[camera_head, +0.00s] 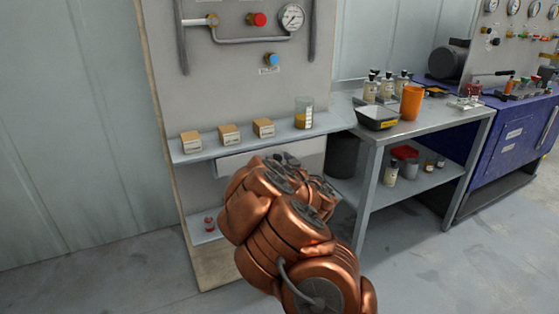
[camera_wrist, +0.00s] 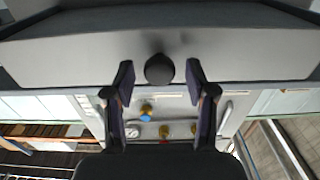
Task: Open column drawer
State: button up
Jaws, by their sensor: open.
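The column drawer (camera_head: 238,166) has a pale grey front under the shelf of the panel column; my copper arm covers its right part in the head view. In the wrist view the drawer front (camera_wrist: 70,62) spans the upper part of the picture and looks closed. A dark round knob (camera_wrist: 159,69) stands out from its middle. My gripper (camera_wrist: 160,78) is open, with one finger on each side of the knob and a visible gap on both sides. In the head view my gripper is mostly hidden behind my arm.
The shelf (camera_head: 285,138) above the drawer holds several small boxes (camera_head: 229,134) and a beaker (camera_head: 303,113). A lower shelf (camera_head: 203,236) holds a small red item. A metal table (camera_head: 440,123) with bottles and an orange cup (camera_head: 411,103) stands to the right. A dark bin (camera_head: 342,155) is beside the column.

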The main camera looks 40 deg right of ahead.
jog(key=shift+w, duration=0.2)
grip_shut()
dwell(0.4)
jog(key=shift+d, duration=0.1)
